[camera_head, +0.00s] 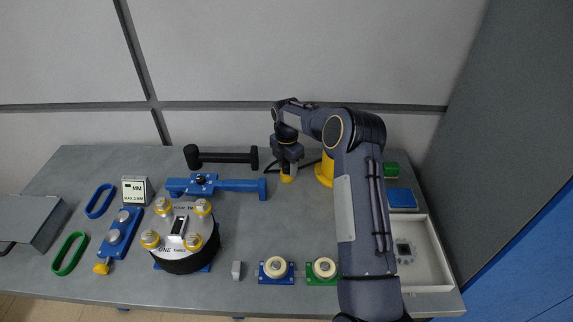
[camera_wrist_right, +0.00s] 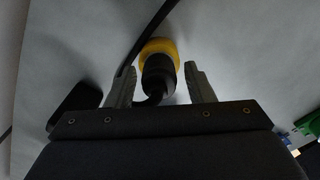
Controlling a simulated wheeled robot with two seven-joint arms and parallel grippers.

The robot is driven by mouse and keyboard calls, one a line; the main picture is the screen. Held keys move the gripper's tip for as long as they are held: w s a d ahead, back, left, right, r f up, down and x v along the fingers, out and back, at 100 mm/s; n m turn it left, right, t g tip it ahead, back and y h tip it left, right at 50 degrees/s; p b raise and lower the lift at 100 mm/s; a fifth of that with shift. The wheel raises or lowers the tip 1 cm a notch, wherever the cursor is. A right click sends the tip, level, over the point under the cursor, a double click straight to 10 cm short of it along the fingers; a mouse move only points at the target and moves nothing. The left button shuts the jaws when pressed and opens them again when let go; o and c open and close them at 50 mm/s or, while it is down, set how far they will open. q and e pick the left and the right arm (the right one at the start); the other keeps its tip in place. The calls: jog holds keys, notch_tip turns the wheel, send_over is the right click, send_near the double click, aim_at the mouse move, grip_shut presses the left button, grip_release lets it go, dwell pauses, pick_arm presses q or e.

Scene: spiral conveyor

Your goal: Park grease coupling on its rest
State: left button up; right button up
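My right gripper (camera_head: 286,168) points down over the back middle of the table. Below it in the head view is a small yellow piece (camera_head: 287,179). In the right wrist view a black coupling with a yellow end (camera_wrist_right: 158,65) is between the two fingers of my right gripper (camera_wrist_right: 161,80). The fingers are apart, with a narrow gap showing on each side of the coupling. A black hose (camera_wrist_right: 148,40) runs beside it and partly behind the left finger. I cannot make out which thing is the coupling's rest. My left gripper is out of view.
A yellow cylinder (camera_head: 325,170) is partly hidden by my right arm. A black mallet-like tool (camera_head: 222,157) and a blue bracket (camera_head: 235,185) lie left of the gripper. A round drum with yellow-ringed fittings (camera_head: 184,255), blue and green blocks and a white tray (camera_head: 447,265) stand nearer.

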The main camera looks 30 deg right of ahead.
aim_at(287, 163)
jog(key=shift+o, duration=0.4)
jog(key=shift+r, duration=0.15)
jog(key=shift+w+r, duration=0.1)
jog(key=shift+r, duration=0.2)
notch_tip(287, 163, up, 7)
jog(key=shift+r+b, duration=0.1)
jog(key=shift+b, duration=0.7)
jog(key=shift+s, duration=0.2)
